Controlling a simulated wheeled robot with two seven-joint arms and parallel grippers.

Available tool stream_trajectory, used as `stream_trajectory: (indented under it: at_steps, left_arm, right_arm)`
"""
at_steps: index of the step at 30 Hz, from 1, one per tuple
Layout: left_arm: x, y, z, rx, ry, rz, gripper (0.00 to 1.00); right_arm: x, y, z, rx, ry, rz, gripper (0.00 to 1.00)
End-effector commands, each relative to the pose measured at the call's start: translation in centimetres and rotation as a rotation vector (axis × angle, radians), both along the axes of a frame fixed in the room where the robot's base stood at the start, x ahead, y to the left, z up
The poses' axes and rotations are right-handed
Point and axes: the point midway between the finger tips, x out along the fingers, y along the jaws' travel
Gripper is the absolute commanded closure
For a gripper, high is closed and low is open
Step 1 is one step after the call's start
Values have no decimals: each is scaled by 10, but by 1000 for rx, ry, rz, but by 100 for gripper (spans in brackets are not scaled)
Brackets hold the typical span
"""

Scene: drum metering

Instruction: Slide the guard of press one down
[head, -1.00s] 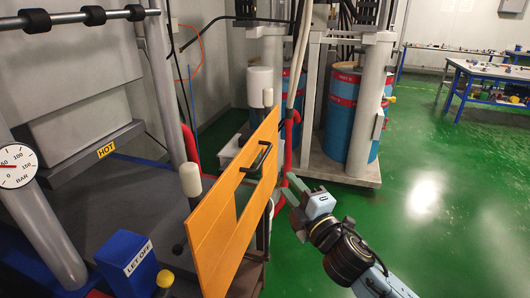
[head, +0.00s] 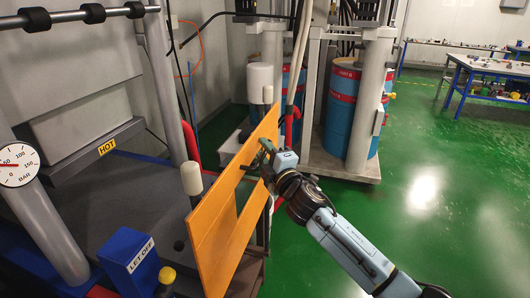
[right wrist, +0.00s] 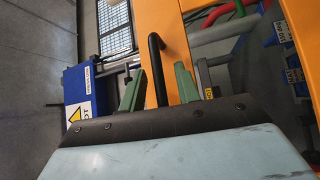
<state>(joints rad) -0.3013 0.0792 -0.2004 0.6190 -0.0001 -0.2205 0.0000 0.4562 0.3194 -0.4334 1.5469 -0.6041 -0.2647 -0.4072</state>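The guard of press one is an orange panel (head: 213,240) with a window-like opening, standing upright at the front right of the press. A black bar handle is on it; in the right wrist view this handle (right wrist: 156,65) stands in front of the orange guard (right wrist: 172,30). My right gripper (head: 266,152) is at the handle and partly hides it in the head view. In the right wrist view its two green fingers (right wrist: 160,72) are apart, one on each side of the handle, with gaps showing. My left gripper is not in view.
The press has a dark bed (head: 120,200), a HOT label (head: 107,148) and a pressure gauge (head: 17,165). A blue LET OFF box (head: 130,260) stands at the front. Blue drums (head: 345,115) stand behind the guard. Green floor (head: 440,210) is clear to the right.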

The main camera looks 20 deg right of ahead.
Motion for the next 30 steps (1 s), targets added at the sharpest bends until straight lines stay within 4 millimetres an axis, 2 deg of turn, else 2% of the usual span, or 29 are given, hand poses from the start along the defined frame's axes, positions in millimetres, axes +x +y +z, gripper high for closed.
stream_trajectory:
  at_steps: [8,15,25,30]
  left_arm:
    - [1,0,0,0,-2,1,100]
    - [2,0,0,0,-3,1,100]
    - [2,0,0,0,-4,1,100]
    - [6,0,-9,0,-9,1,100]
  right_arm:
    - [1,0,0,0,0,0,68]
    - [1,0,0,0,0,0,99]
    - [1,0,-1,0,0,-1,100]
    - [4,-9,-10,0,1,-14,100]
